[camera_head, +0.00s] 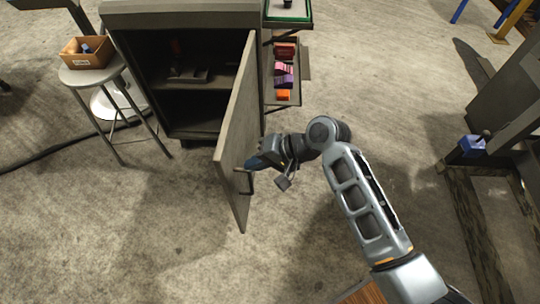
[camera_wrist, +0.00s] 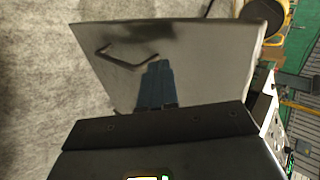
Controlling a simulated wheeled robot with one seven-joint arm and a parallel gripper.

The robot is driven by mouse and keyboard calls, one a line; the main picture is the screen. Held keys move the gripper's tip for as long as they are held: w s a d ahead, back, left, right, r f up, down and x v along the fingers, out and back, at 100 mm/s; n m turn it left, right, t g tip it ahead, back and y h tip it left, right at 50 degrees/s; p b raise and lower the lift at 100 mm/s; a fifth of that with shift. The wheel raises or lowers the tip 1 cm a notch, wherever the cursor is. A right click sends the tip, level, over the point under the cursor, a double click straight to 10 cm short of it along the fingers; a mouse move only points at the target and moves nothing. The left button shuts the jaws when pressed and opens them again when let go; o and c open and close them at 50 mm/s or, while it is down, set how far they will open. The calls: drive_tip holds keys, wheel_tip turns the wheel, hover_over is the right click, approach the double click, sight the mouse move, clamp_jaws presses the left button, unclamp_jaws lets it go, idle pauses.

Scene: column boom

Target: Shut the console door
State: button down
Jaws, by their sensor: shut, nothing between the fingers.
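The console (camera_head: 185,16) is a dark cabinet with a shelf inside, at the top left of the head view. Its door (camera_head: 238,115) stands wide open, swung out toward me, hinged on the cabinet's right side. In the wrist view the door (camera_wrist: 200,60) shows as a grey panel with a dark bar handle (camera_wrist: 122,52). My gripper (camera_head: 254,163) is shut and empty at the door's right-hand face, close to the handle. In the wrist view its blue fingers (camera_wrist: 157,85) lie against or just before the panel, beside the handle; I cannot tell if they touch.
A stool (camera_head: 92,72) with an orange-brown bin (camera_head: 86,52) stands left of the console. A rack with colourful items (camera_head: 285,78) stands behind the door to the right. A dark machine with a blue box (camera_head: 472,146) is at the right. The floor before the console is clear.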

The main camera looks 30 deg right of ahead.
sight(230, 166)
drive_tip(key=shift+w+a+r, duration=0.1)
drive_tip(key=shift+w+a, duration=0.4)
drive_tip(key=shift+a, duration=0.25)
drive_tip(key=shift+w+a+r, duration=0.1)
drive_tip(key=shift+w+a, duration=0.4)
drive_tip(key=shift+a, duration=0.2)
